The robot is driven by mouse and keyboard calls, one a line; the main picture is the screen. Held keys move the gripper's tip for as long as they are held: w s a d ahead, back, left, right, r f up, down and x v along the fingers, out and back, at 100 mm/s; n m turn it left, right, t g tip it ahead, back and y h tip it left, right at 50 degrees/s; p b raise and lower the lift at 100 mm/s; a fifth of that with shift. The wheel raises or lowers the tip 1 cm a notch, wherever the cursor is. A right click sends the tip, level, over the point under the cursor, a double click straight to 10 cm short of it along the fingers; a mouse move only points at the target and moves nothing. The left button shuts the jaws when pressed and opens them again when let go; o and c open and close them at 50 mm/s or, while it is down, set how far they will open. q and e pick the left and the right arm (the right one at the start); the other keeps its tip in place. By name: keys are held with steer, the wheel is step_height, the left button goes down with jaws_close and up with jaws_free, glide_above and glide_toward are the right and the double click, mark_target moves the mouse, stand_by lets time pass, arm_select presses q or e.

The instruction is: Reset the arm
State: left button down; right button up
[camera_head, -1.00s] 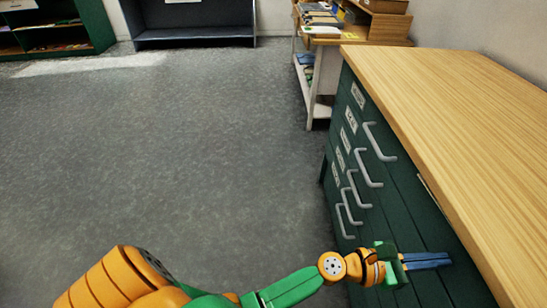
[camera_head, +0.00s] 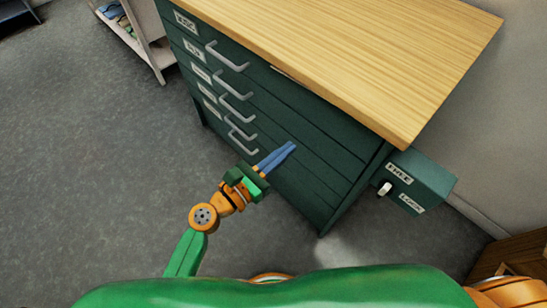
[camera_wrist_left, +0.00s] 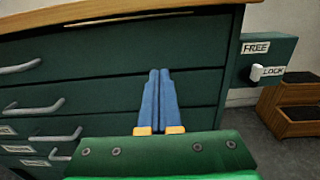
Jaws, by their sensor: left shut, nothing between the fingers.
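My left arm comes in from the lower left of the head view. Its left gripper (camera_head: 277,157) has blue fingers that lie together, shut and empty. They point toward the dark green drawer front, to the right of the grey handles. In the left wrist view the gripper (camera_wrist_left: 158,95) shows its two blue fingers side by side with nothing between them, in front of the green drawers. Whether the fingertips touch the drawer front is not clear. My right gripper is not in view.
The green drawer cabinet (camera_head: 310,165) has a wooden top (camera_head: 350,55) and several grey handles. A green box (camera_head: 418,180) labelled FREE and LOCK, with a white knob (camera_head: 384,189), sits at its right side. Wooden steps (camera_wrist_left: 290,105) stand at the right. Grey floor (camera_head: 90,170) is open at left.

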arm_select(q)
steer(key=s+a+f+m+g+y+p, duration=0.2)
steer(key=s+a+f+m+y, duration=0.15)
steer(key=f, duration=0.35)
steer(key=s+a+f+m+g+y+p, duration=0.1)
steer(key=s+a+f+m+y+p, duration=0.1)
steer(key=a+f+m, duration=0.35)
steer(key=s+a+f+m+g+y+p, duration=0.1)
steer(key=s+a+f+m+g+y, duration=0.15)
steer(key=f, duration=0.55)
steer(key=s+a+f+m+g+y+p, duration=0.1)
steer(key=s+a+f+m+y, duration=0.1)
steer(key=s, duration=0.5)
steer(key=s+a+f+m+g+y+p, duration=0.1)
steer(key=s+a+f+m+g, duration=0.1)
steer(key=s+a+f+m, duration=0.2)
steer(key=s+a+f+m+g+y+p, duration=0.2)
steer(key=s+a+m, duration=0.3)
steer(key=s+m, duration=0.6)
steer(key=shift+s+a+f+y, duration=0.15)
steer(key=shift+a+f+y, duration=0.2)
steer(key=shift+f, duration=0.45)
